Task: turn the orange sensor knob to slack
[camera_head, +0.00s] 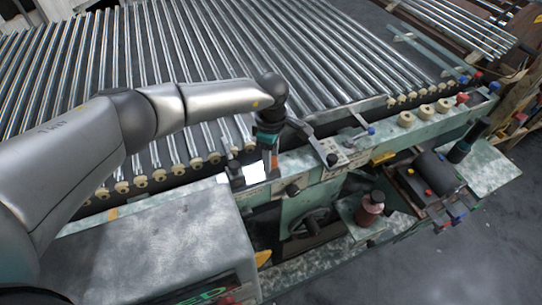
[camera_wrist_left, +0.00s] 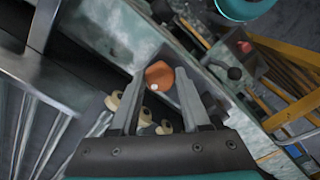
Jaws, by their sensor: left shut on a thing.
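The orange sensor knob (camera_wrist_left: 159,74) shows in the left wrist view as a round orange cap with a small white dot near its lower edge. My left gripper (camera_wrist_left: 161,80) has one finger on each side of the knob and is shut on it. In the head view my left gripper (camera_head: 268,158) reaches down to the front rail of the green machine. A small orange patch shows by the fingers there, and the arm and fingers hide most of the knob. My right gripper is in neither view.
A grey cabinet (camera_head: 150,250) stands in front. Clear floor lies at lower right.

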